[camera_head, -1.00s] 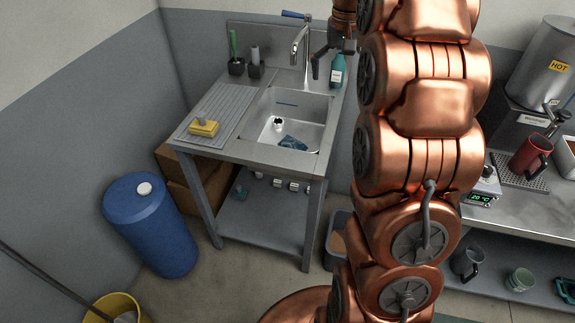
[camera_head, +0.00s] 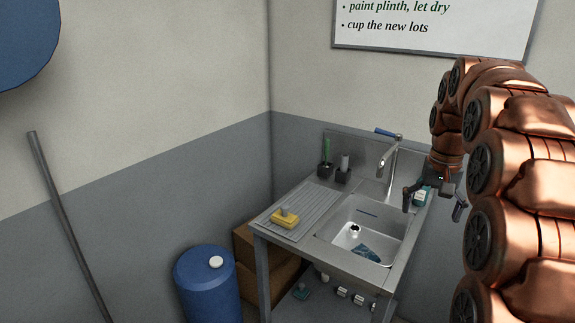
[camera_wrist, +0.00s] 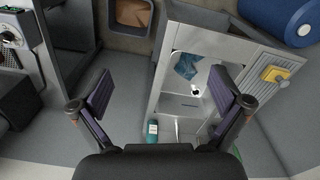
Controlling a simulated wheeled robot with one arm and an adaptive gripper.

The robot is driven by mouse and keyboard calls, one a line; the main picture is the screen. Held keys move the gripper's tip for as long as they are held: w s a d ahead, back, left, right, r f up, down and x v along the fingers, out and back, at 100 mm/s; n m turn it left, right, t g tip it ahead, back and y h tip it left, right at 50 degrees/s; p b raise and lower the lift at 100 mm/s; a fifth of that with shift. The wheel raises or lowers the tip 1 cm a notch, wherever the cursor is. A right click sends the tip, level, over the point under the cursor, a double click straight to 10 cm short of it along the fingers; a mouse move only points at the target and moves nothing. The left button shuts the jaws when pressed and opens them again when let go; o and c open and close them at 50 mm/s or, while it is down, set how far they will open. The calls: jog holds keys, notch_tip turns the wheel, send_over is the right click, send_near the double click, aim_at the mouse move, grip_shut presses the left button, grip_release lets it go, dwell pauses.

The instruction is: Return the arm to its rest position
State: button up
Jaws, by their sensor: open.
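My gripper (camera_head: 434,197) hangs at the end of my copper arm, to the right of the sink's faucet and in front of the teal bottle in the head view. In the wrist view my gripper (camera_wrist: 166,100) has its two dark finger pads spread wide with nothing between them. The sink unit (camera_wrist: 222,62) lies below and beyond the fingers. My arm is raised and bent over at the right of the head view; its lower links are cut off by the frame edge.
The sink basin (camera_head: 352,236) holds a blue cloth (camera_head: 366,252). A teal bottle (camera_head: 420,194) stands by the faucet (camera_head: 386,160). A yellow sponge (camera_head: 285,218) lies on the drainboard. A blue barrel (camera_head: 207,286) stands left. A bin (camera_wrist: 131,14) shows beside the sink unit.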

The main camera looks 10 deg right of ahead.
jog(key=s+a+f+n+g, duration=0.1)
jog(key=s+a+f+n, duration=0.25)
jog(key=s+a, duration=1.1)
jog(key=s+a+f+n, duration=0.1)
jog(key=s+f, duration=0.3)
jog(key=s, duration=0.4)
jog(key=s+a+f+n, duration=0.1)
jog(key=s+a+f, duration=0.3)
jog(key=s, duration=0.4)
jog(key=shift+a+g, duration=0.15)
jog(key=shift+g, duration=0.25)
jog(key=shift+s, duration=0.1)
